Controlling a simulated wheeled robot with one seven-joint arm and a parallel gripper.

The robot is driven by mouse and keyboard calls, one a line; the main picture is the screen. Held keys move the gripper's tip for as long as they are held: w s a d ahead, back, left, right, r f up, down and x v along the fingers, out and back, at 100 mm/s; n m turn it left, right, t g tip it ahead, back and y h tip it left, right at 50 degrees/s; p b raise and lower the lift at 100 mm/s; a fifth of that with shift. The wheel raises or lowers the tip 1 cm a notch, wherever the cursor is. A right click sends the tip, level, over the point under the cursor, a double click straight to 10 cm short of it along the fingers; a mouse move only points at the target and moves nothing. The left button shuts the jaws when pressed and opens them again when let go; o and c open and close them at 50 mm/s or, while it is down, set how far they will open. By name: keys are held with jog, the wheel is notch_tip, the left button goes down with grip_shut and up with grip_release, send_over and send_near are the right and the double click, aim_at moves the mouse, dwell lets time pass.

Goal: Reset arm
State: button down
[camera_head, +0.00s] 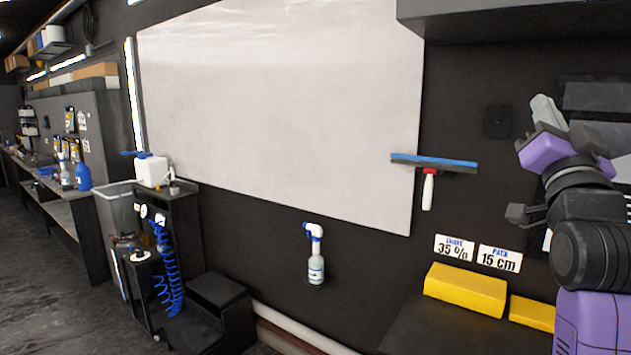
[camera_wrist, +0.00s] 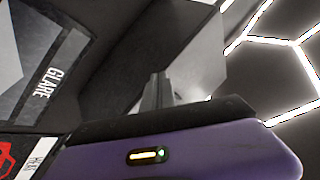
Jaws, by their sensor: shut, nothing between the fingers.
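My arm, purple and black, is raised at the right edge of the head view, in front of the dark wall. My gripper (camera_wrist: 158,90) shows in the wrist view as dark grey fingers close together beyond the purple hand. They hold nothing. In the head view the purple hand (camera_head: 546,152) is high at the right, apart from the wall tools. The wrist view looks up past the fingers toward the ceiling lights.
A blue-edged squeegee (camera_head: 428,190) hangs left of my arm. A spray bottle (camera_head: 315,262) is on the wall below the large pale window panel (camera_head: 280,100). Yellow blocks (camera_head: 465,290) lie on a dark surface below my arm. A cart (camera_head: 172,215) stands left.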

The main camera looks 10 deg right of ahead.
jog(key=s+a+f+n+y, duration=0.2)
jog(key=s+a+f, duration=0.2)
jog(key=f, duration=0.6)
jog(key=s+a+f+n+y, duration=0.2)
jog(key=s+a+f+n, duration=0.15)
jog(key=f, duration=0.65)
jog(key=s+a+f+n+y, duration=0.2)
jog(key=s+a+f, duration=0.3)
jog(key=f, duration=0.5)
jog(key=s+a+f+g+y, duration=0.1)
jog(key=s+a+f+g, duration=0.1)
jog(key=s+f, duration=0.4)
jog(key=s+a+f+n+g+y, duration=0.1)
jog(key=s+a+f+g, duration=0.2)
jog(key=s+f, duration=0.4)
jog(key=s+a+f+n+g+y, duration=0.1)
jog(key=s+f, duration=0.6)
jog(key=s, duration=1.1)
jog(key=shift+a+f+g+y, duration=0.2)
jog(key=shift+a+g+y, duration=0.4)
jog(key=shift+a+g, duration=0.5)
